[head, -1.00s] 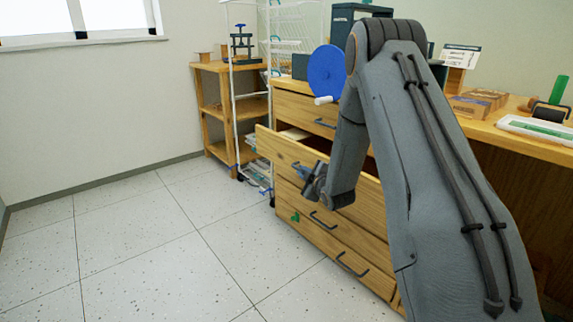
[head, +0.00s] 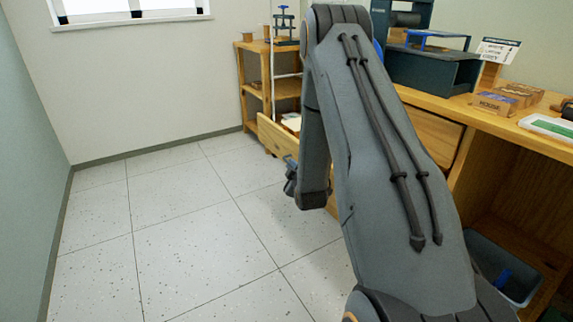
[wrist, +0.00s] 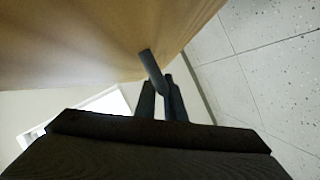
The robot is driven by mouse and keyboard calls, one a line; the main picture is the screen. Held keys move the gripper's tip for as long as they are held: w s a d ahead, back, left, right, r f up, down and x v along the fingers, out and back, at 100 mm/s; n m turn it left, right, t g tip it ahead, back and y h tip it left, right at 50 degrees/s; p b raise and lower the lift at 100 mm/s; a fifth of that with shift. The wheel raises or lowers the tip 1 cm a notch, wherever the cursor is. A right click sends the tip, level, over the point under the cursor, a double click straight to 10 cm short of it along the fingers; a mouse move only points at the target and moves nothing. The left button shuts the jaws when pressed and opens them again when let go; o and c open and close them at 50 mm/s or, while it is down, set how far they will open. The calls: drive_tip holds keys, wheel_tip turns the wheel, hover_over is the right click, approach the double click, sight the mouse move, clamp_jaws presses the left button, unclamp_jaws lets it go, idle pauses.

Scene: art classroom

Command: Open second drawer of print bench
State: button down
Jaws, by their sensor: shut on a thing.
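The print bench (head: 462,108) has a wooden top and a shut top drawer (head: 428,135). Below that, the second drawer (head: 275,140) stands pulled out, with pale paper (head: 291,122) showing inside. My arm hides most of the drawer and its handle in the head view. My gripper (head: 291,184) is at the outer face of that drawer, low beside my forearm. In the wrist view, the dark bar handle (wrist: 151,66) runs from the wooden front to between my fingers (wrist: 160,98), which are shut on it.
A wooden shelf (head: 252,84) stands against the back wall. A dark press (head: 432,68) and wooden blocks (head: 492,102) are on the bench top. A dark bin (head: 505,275) sits in the bench's lower opening. The tiled floor at left is clear.

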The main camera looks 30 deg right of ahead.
drive_tip(key=shift+a, duration=0.15)
drive_tip(key=c, duration=1.8)
unclamp_jaws()
drive_tip(key=shift+c, duration=0.2)
drive_tip(key=p+v, duration=0.1)
drive_tip(key=v, duration=0.6)
drive_tip(key=shift+s+p, duration=0.3)
drive_tip(key=shift+s, duration=0.05)
drive_tip(key=shift+a+r, duration=0.1)
drive_tip(key=shift+a, duration=0.05)
